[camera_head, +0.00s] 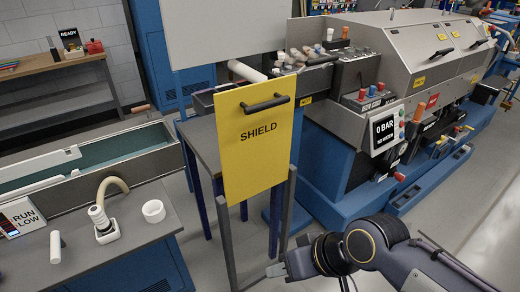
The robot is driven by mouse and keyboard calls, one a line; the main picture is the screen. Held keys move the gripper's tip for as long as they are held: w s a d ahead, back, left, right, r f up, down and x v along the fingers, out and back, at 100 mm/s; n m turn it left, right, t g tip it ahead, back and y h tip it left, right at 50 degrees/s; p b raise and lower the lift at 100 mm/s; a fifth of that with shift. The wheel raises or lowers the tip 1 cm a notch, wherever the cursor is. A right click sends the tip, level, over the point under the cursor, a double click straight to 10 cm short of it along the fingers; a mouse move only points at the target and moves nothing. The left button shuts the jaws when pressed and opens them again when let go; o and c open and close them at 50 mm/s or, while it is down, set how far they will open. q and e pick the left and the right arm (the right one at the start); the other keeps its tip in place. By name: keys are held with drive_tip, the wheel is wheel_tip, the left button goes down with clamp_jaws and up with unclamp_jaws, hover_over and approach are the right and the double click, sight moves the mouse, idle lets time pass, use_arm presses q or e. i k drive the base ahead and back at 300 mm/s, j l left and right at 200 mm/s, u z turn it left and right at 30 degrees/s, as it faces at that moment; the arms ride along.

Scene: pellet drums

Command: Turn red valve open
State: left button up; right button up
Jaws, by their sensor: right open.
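My right arm comes in from the bottom right, and its right gripper (277,268) points left below the yellow shield, open with nothing seen between its fingers. Several red parts show on the blue and grey machine at the right. The right gripper is well apart from both. My left gripper is not in view.
A yellow "SHIELD" panel (250,150) with a black handle stands upright in the middle, left of the red parts. The "0 BAR" sign (383,130) is on the machine. A bench at the left holds a white cup (153,211) and a hose fitting (104,222). Floor is clear at far right.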

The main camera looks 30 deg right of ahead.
sight(400, 177)
drive_tip(key=z, duration=2.2)
drive_tip(key=i+u, duration=0.15)
drive_tip(key=u, duration=0.2)
drive_tip(key=i+l+u, duration=0.15)
drive_tip(key=u, duration=0.2)
drive_tip(key=i+l+u, duration=0.15)
drive_tip(key=u, duration=0.25)
drive_tip(key=i+l+u, duration=0.1)
drive_tip(key=i+l, duration=0.3)
drive_tip(key=l, duration=0.2)
drive_tip(key=i+l+u, duration=0.15)
drive_tip(key=l, duration=0.2)
drive_tip(key=i+l+u, duration=0.1)
drive_tip(key=i+l, duration=0.25)
drive_tip(key=l, duration=0.3)
drive_tip(key=i+l+u, duration=0.15)
drive_tip(key=l, duration=0.2)
drive_tip(key=i+l, duration=0.15)
drive_tip(key=l, duration=0.2)
drive_tip(key=i+l, duration=0.15)
drive_tip(key=l, duration=0.2)
drive_tip(key=i+l, duration=0.15)
drive_tip(key=l, duration=0.15)
